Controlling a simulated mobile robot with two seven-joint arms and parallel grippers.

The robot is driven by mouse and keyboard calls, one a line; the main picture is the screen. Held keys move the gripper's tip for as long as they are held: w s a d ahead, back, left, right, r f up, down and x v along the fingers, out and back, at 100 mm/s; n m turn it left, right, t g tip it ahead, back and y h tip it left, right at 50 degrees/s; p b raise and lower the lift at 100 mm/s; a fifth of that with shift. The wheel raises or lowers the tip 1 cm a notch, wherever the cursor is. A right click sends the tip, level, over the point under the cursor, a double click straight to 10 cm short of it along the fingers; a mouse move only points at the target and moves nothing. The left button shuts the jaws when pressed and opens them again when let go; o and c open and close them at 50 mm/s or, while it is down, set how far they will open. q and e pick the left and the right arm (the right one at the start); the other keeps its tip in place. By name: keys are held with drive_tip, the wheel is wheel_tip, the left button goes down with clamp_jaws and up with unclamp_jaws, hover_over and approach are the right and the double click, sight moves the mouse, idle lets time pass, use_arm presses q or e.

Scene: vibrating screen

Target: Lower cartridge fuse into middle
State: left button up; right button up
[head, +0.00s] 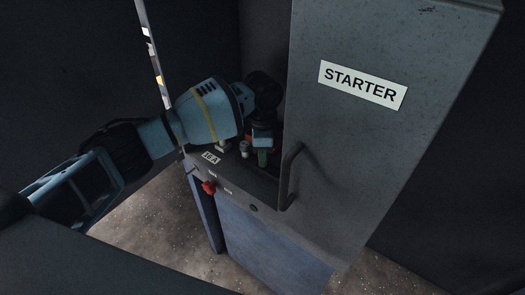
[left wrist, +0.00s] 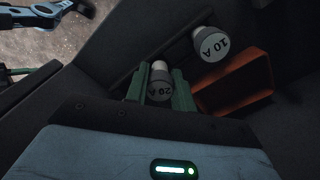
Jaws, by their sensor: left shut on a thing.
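My left gripper (head: 263,155) is over the shelf of the cabinet, beside the door marked STARTER. In the left wrist view its green fingers are on both sides of a fuse (left wrist: 160,88) marked 20 A and are shut on it. The fuse's dark end cap faces the camera and its pale body points away. How its far end stands to any holder is hidden. A second fuse (left wrist: 210,44), marked 10 A, stands apart to its right in the left wrist view. My right gripper is not in view.
The grey STARTER door (head: 385,130) with a dark handle (head: 289,176) stands close right of my gripper. Small pale pieces (head: 244,148) and a label (head: 210,158) are on the shelf, with a red knob (head: 209,187) on its front. An orange-brown part (left wrist: 235,88) lies beside the fuses.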

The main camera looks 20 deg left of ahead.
use_arm(q)
drive_tip(key=shift+f, duration=0.5)
drive_tip(key=o, duration=1)
drive_tip(key=shift+o, duration=0.2)
drive_tip(key=shift+r, duration=0.1)
wheel_tip(320, 180, up, 8)
drive_tip(key=shift+f, duration=0.15)
drive_tip(key=shift+f, duration=0.1)
